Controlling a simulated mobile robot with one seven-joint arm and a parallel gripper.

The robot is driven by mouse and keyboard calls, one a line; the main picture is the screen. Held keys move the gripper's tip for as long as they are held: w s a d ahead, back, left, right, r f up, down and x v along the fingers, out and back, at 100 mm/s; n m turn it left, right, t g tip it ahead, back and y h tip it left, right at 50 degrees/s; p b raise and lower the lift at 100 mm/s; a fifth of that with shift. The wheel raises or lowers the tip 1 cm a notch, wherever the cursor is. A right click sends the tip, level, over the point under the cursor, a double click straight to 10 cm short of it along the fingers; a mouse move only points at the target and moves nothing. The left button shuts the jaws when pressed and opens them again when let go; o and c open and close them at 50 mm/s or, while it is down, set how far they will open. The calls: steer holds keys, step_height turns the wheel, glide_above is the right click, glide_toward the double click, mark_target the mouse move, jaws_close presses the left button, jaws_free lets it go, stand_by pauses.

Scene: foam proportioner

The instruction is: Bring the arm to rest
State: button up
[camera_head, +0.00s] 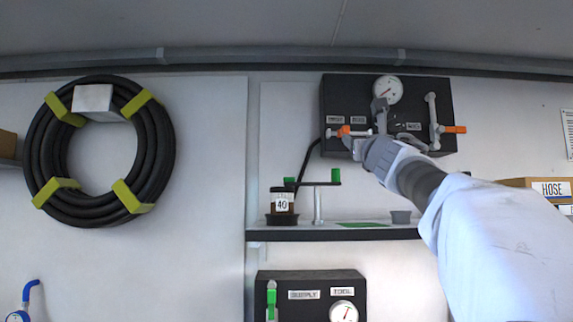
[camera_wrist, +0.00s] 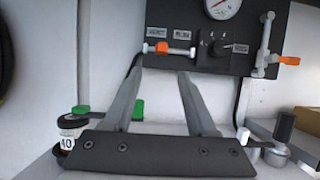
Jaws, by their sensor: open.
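My gripper (camera_head: 368,125) is stretched out in front of the black upper panel (camera_head: 337,95) in the head view, hiding part of it. In the wrist view my gripper (camera_wrist: 160,75) is open, with its two fingers apart and nothing between them. The fingertips lie just below the panel's orange-handled valve (camera_wrist: 162,48) and black knob (camera_wrist: 217,47) in that picture. Whether they touch the panel cannot be told. My arm runs from the gripper to the lower right.
A shelf (camera_head: 290,234) below the panel carries a brown jar labelled 40 (camera_head: 282,201) and a stand with green ends (camera_head: 318,200). A lower black panel (camera_head: 312,277) hangs beneath. A coiled black hose (camera_head: 160,150) hangs left. A cardboard box labelled HOSE (camera_head: 515,182) is at right.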

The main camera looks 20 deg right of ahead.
steer(key=s+a+f+m+g, duration=0.2)
steer(key=s+f+m+g, duration=0.1)
steer(key=f+m, duration=0.5)
steer(key=s+a+f+m+g, duration=0.2)
steer(key=s+f+m+g, duration=0.15)
steer(key=f+m, duration=0.4)
steer(key=s+a+f+m+g, duration=0.2)
steer(key=s+f+m, duration=0.3)
steer(key=f, duration=0.6)
steer(key=s+a+f+m+g+y, duration=0.1)
steer(key=s+a+f+m+g, duration=0.1)
steer(key=s+a+f+m, duration=0.2)
steer(key=s+a+f+m+g+y, duration=0.2)
steer(key=s+f, duration=0.6)
steer(key=f, duration=0.5)
steer(key=s+a+f+m+g+y, duration=0.2)
steer(key=s+a+f+m+g, duration=0.2)
steer(key=f, duration=0.5)
steer(key=s+a+m, duration=0.2)
steer(key=a, duration=0.1)
steer(key=shift+a+m, duration=0.2)
steer(key=shift+m, duration=0.15)
